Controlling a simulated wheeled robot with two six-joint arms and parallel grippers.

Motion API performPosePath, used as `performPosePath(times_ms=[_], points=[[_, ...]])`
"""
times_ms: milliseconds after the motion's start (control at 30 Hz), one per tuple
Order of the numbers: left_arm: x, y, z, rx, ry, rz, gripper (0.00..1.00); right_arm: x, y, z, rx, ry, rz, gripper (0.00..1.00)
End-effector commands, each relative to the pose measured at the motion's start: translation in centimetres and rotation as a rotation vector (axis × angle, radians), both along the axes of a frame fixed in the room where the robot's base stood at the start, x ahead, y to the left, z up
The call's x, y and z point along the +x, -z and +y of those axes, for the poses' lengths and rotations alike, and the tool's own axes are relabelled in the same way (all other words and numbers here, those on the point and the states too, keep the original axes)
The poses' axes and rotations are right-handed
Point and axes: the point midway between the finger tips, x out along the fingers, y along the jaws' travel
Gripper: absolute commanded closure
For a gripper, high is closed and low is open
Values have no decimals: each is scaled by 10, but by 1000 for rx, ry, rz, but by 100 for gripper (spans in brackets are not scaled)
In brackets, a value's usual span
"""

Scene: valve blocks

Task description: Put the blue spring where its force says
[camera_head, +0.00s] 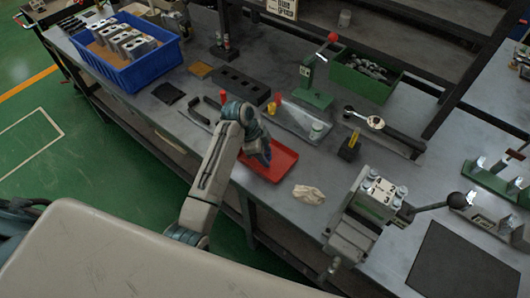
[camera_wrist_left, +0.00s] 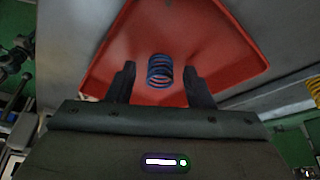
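The blue spring (camera_wrist_left: 160,70) shows in the left wrist view between the two fingers of my left gripper (camera_wrist_left: 160,84). A gap shows on both sides of it, so the fingers look open and not touching it. Behind it is the red tray (camera_wrist_left: 215,40). In the head view my left gripper (camera_head: 264,154) hangs over the red tray (camera_head: 286,168) and hides the spring there. I cannot tell how high the spring is relative to the fingertips. A green press with a red knob (camera_head: 316,75) stands behind on the bench. My right gripper is not in view.
A grey tray (camera_head: 300,120) with small coloured parts lies behind the red tray. A black block with a yellow part (camera_head: 350,146), a crumpled cloth (camera_head: 308,194) and a vise-like fixture (camera_head: 370,212) stand to the right. A blue bin (camera_head: 127,60) holds valve blocks.

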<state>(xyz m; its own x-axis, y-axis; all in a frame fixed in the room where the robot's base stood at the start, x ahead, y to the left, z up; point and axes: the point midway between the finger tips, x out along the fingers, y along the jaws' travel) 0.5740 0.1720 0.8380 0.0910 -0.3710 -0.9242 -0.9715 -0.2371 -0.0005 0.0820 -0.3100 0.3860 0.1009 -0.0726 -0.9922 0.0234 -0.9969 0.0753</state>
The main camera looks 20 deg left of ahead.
Motion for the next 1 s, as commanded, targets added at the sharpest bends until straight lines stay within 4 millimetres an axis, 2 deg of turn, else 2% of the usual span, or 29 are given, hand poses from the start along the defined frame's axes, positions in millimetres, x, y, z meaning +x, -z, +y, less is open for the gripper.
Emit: performPosePath(times_ms=[233, 367, 467, 800, 867, 1000], points=[[0, 0, 0, 0, 0, 0, 53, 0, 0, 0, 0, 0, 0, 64], [0, -7, 3, 0, 1, -1, 53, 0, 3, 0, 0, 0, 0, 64], [-1, -21, 9, 2, -1, -5, 53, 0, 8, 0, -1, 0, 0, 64], [-8, -91, 37, 3, 1, -5, 53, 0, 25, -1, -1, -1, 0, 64], [-10, -104, 39, 1, 0, 0, 53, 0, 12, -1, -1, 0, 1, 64], [-10, -112, 43, 1, -1, 2, 53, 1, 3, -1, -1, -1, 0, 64]])
